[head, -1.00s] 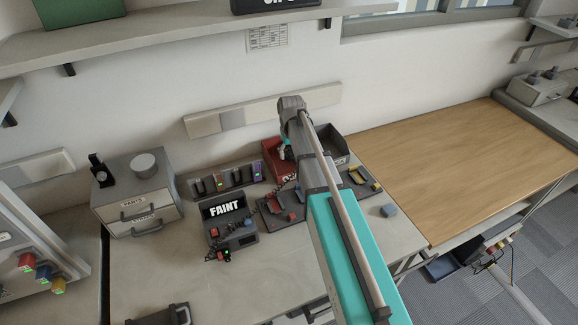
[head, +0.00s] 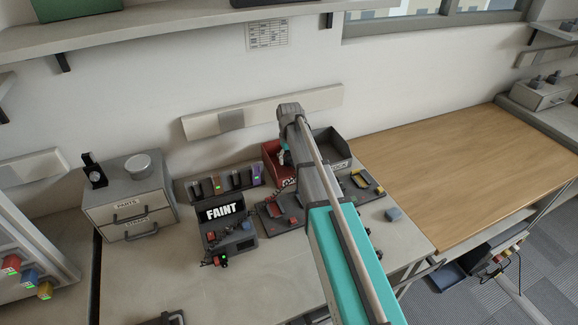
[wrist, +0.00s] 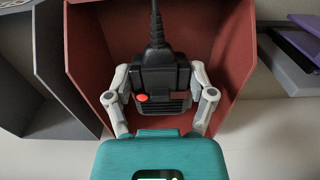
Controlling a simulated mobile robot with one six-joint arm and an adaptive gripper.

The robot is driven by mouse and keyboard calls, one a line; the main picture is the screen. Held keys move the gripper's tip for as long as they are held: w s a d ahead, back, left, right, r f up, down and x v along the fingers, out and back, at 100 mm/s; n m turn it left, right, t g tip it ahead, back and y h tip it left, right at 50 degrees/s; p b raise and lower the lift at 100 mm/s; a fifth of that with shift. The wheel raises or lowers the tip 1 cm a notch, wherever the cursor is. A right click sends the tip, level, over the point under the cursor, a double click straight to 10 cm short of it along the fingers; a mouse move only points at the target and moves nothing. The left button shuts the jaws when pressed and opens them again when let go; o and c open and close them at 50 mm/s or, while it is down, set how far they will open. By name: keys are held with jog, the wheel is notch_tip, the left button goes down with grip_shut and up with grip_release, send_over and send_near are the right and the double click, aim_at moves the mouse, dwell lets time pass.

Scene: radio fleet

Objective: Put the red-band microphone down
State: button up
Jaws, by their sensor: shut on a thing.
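A black microphone (wrist: 157,77) with a red button, a dark reddish patch and a ribbed black cord is between the two grey fingers of my gripper (wrist: 160,98) in the wrist view. The fingers are shut on its sides. It is seen against the inside of a red bin (wrist: 90,50), within the bin's outline; whether it touches the floor of the bin cannot be told. In the head view the red bin (head: 270,151) stands at the back of the bench, and my arm hides most of the gripper and the microphone.
A grey bin (head: 338,147) stands right beside the red one. A row of charger slots (head: 225,184), a black box marked FAINT (head: 224,212) and a grey drawer unit (head: 130,205) stand to the left. The wooden table (head: 460,180) at right is clear.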

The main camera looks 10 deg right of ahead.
aim_at(289, 172)
jog(key=shift+w+f+b, duration=0.5)
jog(key=shift+f+b, duration=0.2)
jog(key=shift+f, duration=0.05)
jog(key=shift+s+f+b, duration=0.1)
jog(key=shift+f+b, duration=1.15)
jog(key=shift+b, duration=0.05)
jog(key=shift+f, duration=0.2)
jog(key=shift+f+b, duration=0.2)
jog(key=shift+b, duration=0.2)
jog(key=shift+c, duration=1)
jog(key=shift+s+f, duration=0.1)
jog(key=shift+f, duration=0.05)
jog(key=o, duration=1.2)
